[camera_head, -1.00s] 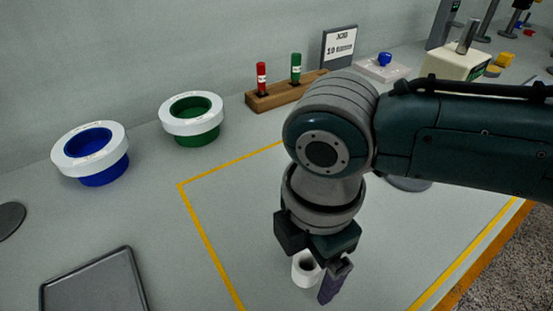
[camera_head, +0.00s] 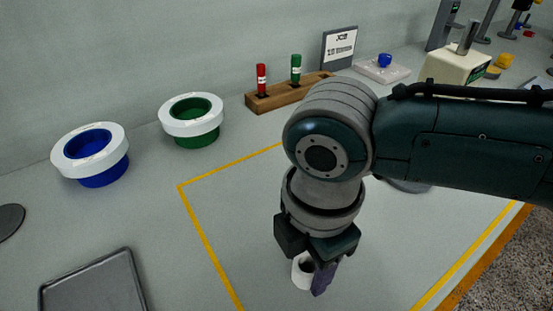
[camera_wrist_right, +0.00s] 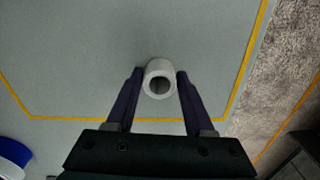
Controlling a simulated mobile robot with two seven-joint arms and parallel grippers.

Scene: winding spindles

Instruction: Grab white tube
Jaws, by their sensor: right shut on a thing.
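The white tube (camera_head: 303,271) stands on the grey table inside the yellow outline, at the lower middle of the head view. It also shows in the right wrist view (camera_wrist_right: 159,79), where its open end faces the camera. My right gripper (camera_head: 312,275) points down over it, and its two dark purple fingers (camera_wrist_right: 158,82) are closed on the tube from both sides. In the head view one finger hides part of the tube. My left gripper is not in view.
A blue bin with a white rim (camera_head: 90,153) and a green one (camera_head: 192,119) stand at the left. A wooden rack (camera_head: 290,92) holds a red and a green marker-like tube. A dark tray (camera_head: 95,283) lies at the lower left. The outlined area is mostly clear.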

